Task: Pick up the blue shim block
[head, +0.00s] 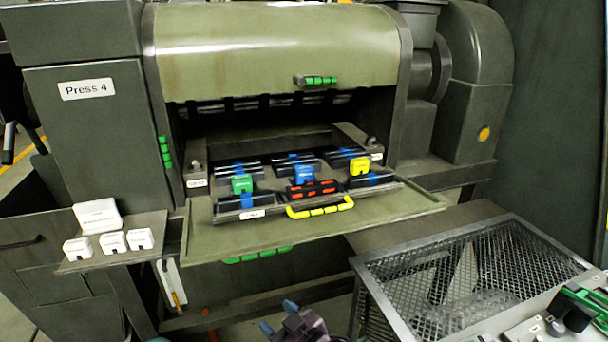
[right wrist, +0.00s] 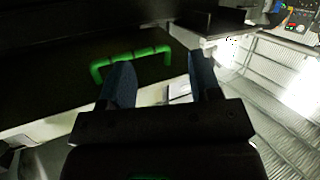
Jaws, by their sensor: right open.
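The blue shim block (head: 304,175) stands in the middle of the press tray, between a green block (head: 242,184) on the left and a yellow block (head: 360,166) on the right. My right gripper (head: 278,317) is at the bottom edge of the head view, low in front of the press and well apart from the blue block. Its blue-tipped fingers are apart and empty in the right wrist view (right wrist: 161,82). The blue block cannot be made out in the right wrist view. My left gripper is not in view.
The lowered press door (head: 420,204) sticks out below the tray, with a green handle (head: 258,255) under it. A yellow handle (head: 320,209) is at the tray front. White blocks (head: 112,241) sit on a left shelf. A mesh basket (head: 400,300) stands at the right.

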